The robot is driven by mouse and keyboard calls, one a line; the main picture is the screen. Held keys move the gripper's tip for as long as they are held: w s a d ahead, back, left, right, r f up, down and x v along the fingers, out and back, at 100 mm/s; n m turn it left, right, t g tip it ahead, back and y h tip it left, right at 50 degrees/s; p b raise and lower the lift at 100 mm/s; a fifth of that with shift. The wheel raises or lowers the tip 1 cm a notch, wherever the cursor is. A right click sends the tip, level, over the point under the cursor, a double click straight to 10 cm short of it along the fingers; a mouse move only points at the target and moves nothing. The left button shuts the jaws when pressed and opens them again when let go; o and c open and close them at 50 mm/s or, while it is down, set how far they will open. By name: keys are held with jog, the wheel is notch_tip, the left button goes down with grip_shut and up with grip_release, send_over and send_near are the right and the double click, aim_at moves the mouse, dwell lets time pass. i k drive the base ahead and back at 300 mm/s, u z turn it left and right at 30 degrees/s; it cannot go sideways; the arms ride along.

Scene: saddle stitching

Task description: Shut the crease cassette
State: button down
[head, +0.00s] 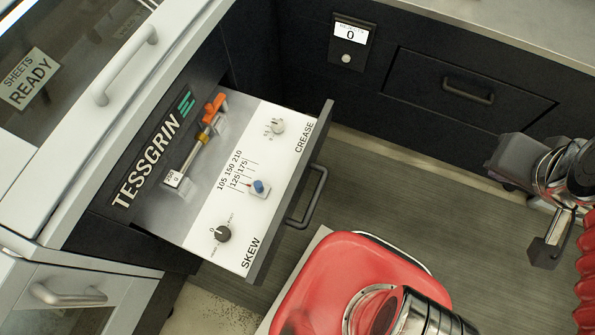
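The crease cassette (284,150) is a white-topped drawer marked CREASE and SKEW. It is pulled out from the dark cabinet front under the TESSGRIN panel. Its dark front carries a bar handle (308,196) that faces right, towards the open floor. My gripper (524,208) is at the right edge of the head view, well to the right of the handle and apart from it. Its two dark fingers stand apart with nothing between them. Part of my arm is cut off by the picture edge.
A dark closed drawer (470,83) with a handle is at the upper right, beside a small display (350,37) reading 0. A grey cabinet door (75,292) is at the lower left. Bare grey floor (420,200) lies between the cassette and my gripper. My red base is below.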

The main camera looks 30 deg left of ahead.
aim_at(213, 192)
jog(key=z, duration=0.05)
jog(key=k, duration=1.65)
jog(key=u, duration=1.45)
jog(key=i, duration=1)
jog(key=u, duration=0.05)
